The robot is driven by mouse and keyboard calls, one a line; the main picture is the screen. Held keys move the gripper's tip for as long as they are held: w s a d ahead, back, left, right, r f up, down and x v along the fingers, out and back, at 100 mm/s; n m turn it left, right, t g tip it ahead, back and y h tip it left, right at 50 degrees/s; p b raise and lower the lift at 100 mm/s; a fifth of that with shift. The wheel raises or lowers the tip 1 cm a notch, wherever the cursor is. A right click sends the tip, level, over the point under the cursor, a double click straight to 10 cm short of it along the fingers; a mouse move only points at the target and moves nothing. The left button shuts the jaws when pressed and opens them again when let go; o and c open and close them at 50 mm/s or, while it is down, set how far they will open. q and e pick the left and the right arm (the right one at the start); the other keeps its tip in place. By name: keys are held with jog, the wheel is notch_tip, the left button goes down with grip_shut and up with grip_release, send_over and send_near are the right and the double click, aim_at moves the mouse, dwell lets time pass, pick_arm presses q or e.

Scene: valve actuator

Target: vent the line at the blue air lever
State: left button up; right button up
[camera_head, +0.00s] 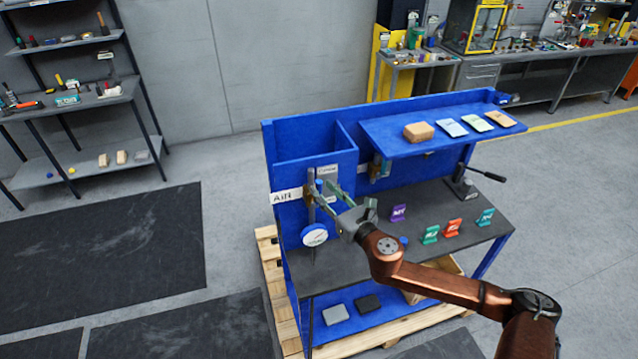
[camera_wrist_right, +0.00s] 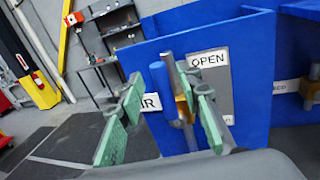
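The AIR label (camera_head: 285,196) is on the blue bench's left box, beside a grey vertical pipe (camera_head: 310,215) with a round white gauge (camera_head: 315,235) low on it. In the right wrist view, the blue lever grip (camera_wrist_right: 159,85) stands upright next to the pipe and a brass valve body (camera_wrist_right: 183,103). An OPEN label (camera_wrist_right: 208,60) is on the grey plate behind. My right gripper (camera_head: 318,194) is at the valve, with its green-padded fingers (camera_wrist_right: 162,110) spread on either side of the lever grip. Contact cannot be told. My left gripper is out of view.
A blue shelf (camera_head: 390,133) with several small packets overhangs the bench at the right. Several coloured tags stand on the dark bench top (camera_head: 435,200). A black-handled lever (camera_head: 485,173) stands at the right end. A wooden pallet (camera_head: 283,318) lies underneath.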

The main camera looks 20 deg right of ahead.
aim_at(321, 187)
jog(key=shift+x, duration=1.7)
jog(key=shift+s, duration=0.1)
grip_shut()
